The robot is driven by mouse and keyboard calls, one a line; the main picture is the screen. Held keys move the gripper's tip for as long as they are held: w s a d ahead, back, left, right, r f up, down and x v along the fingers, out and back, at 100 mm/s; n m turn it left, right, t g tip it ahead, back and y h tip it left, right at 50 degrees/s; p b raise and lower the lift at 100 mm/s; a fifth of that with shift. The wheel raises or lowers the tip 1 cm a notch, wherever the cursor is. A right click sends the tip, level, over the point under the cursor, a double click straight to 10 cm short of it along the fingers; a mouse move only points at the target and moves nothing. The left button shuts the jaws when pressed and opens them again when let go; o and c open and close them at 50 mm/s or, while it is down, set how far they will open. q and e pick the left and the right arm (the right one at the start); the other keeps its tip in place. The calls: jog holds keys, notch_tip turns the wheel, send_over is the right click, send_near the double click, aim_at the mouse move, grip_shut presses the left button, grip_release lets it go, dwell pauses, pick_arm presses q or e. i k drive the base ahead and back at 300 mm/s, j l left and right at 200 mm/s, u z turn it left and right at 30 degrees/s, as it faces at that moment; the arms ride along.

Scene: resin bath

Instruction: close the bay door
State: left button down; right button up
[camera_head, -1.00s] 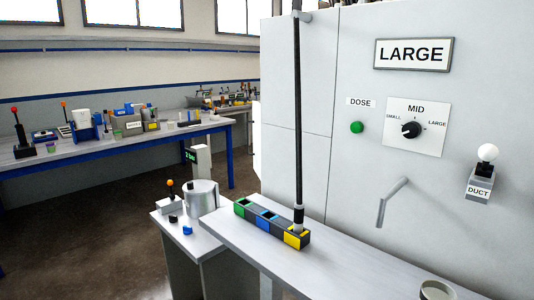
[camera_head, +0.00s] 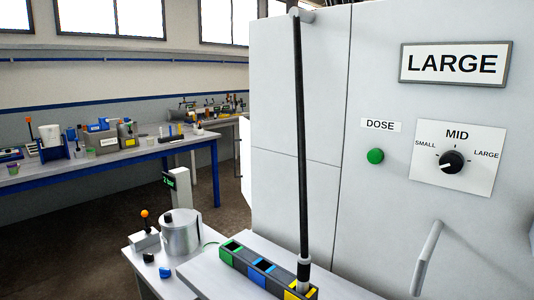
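No part in view is marked as the bay door. The tall light grey cabinet (camera_head: 300,100) fills the right side, with thin seams between its panels. A grey bar handle (camera_head: 428,258) sticks out from its front at the lower right. A pale upright edge (camera_head: 244,150) shows just left of the cabinet; I cannot tell whether it is a door. Neither of my grippers is in view.
A bench with a green, blue and yellow bin row (camera_head: 262,268) stands before the cabinet, with a dark upright pole (camera_head: 301,140). A metal pot (camera_head: 181,233) stands on a low stand to the left. Dark floor (camera_head: 90,240) lies open at the left.

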aim_at(245, 140)
jog(key=i+j+z, duration=0.15)
jog(key=z, duration=0.25)
jog(key=j+z, duration=0.4)
jog(key=i+j+z, duration=0.1)
jog(key=j+z, duration=0.55)
jog(key=z, duration=0.2)
jog(key=j+z, duration=0.1)
jog(key=j, duration=0.35)
jog(key=k+j, duration=0.15)
jog(key=j, duration=0.25)
jog(key=k+j+z, duration=0.15)
jog(key=j, duration=0.25)
jog(key=j+z, duration=0.1)
jog(key=j, duration=0.35)
jog(key=k+j+z, duration=0.1)
jog(key=j, duration=0.3)
jog(key=k+j, duration=0.2)
jog(key=j, duration=0.2)
jog(key=z, duration=0.05)
